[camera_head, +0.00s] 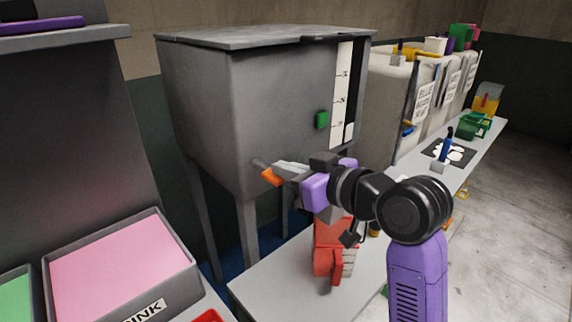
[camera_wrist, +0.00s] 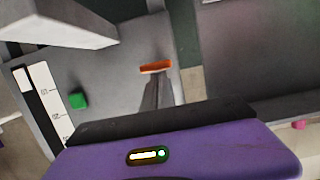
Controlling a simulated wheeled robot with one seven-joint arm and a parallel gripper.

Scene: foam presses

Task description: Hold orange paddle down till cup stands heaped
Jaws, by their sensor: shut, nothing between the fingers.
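The orange paddle (camera_head: 270,177) sticks out near the lower front of a grey hopper (camera_head: 215,110) on legs. It also shows in the wrist view (camera_wrist: 155,67), just beyond my fingertips. My gripper (camera_head: 281,168) is shut and empty, its fingers pointing left at the paddle. The tips look very close to it; I cannot tell whether they touch. A green block (camera_head: 321,119) and a white scale strip (camera_head: 342,95) are on the hopper's front. I cannot make out a cup; my arm hides part of the area below the hopper.
A red object (camera_head: 334,250) stands on the light bench (camera_head: 270,288) under my arm. A pink-filled tray (camera_head: 120,265) is at the lower left. Pale bins (camera_head: 392,110) with signs line the bench at right. Bare floor lies at far right.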

